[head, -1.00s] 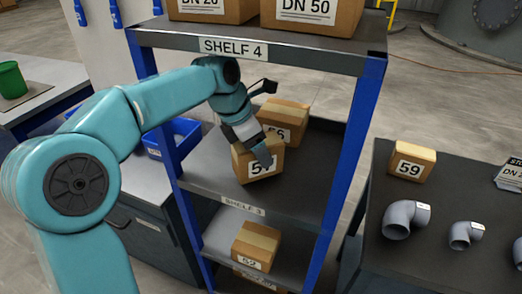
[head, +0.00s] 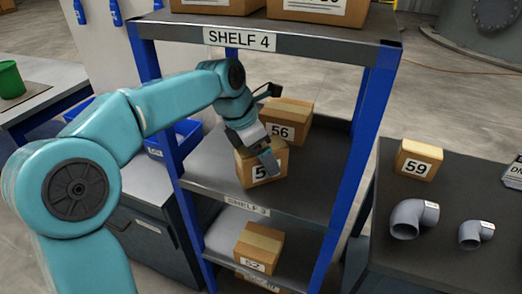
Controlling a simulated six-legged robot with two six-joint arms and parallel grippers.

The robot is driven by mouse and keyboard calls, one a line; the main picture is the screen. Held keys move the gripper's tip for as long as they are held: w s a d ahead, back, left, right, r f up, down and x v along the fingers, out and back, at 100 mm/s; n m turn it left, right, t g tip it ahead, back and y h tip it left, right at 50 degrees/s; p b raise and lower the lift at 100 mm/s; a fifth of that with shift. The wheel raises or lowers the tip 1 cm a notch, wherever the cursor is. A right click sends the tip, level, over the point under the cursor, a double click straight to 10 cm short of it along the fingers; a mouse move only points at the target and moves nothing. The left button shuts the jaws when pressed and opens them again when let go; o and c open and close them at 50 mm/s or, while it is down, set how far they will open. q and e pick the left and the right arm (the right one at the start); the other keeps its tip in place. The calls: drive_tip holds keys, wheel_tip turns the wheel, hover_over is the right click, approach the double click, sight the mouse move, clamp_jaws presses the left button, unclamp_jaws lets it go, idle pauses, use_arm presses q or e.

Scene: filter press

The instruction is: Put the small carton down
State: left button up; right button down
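The small carton (head: 247,171) is brown with a white label on which a 5 shows; the rest of the number is hidden by a gripper finger. It is at the front edge of the grey shelf 3 (head: 310,190), left of centre. My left gripper (head: 265,157) comes down on it from above, with one dark finger against the label face. The other finger is hidden, but the gripper looks shut on this carton. I cannot tell whether the carton's bottom touches the shelf. My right gripper is not in view.
Carton 56 (head: 290,112) stands close behind on the same shelf. Blue uprights (head: 356,160) bound the shelf, and shelf 4 (head: 320,45) is above. Another carton (head: 259,243) sits below. The shelf's right side is free. A table at right holds carton 59 (head: 418,159) and grey elbows (head: 413,218).

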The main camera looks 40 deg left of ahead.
use_arm(q)
drive_tip(key=shift+r, duration=0.1)
drive_tip(key=shift+s+a+r+p, duration=0.35)
drive_tip(key=shift+s+r, duration=0.05)
drive_tip(key=shift+r, duration=0.25)
drive_tip(key=s+a, duration=0.2)
drive_tip(key=s, duration=0.1)
drive_tip(key=s+a, duration=0.2)
drive_tip(key=s, duration=0.1)
drive_tip(key=s+a, duration=0.1)
drive_tip(key=s, duration=0.2)
drive_tip(key=shift+s+a, duration=0.4)
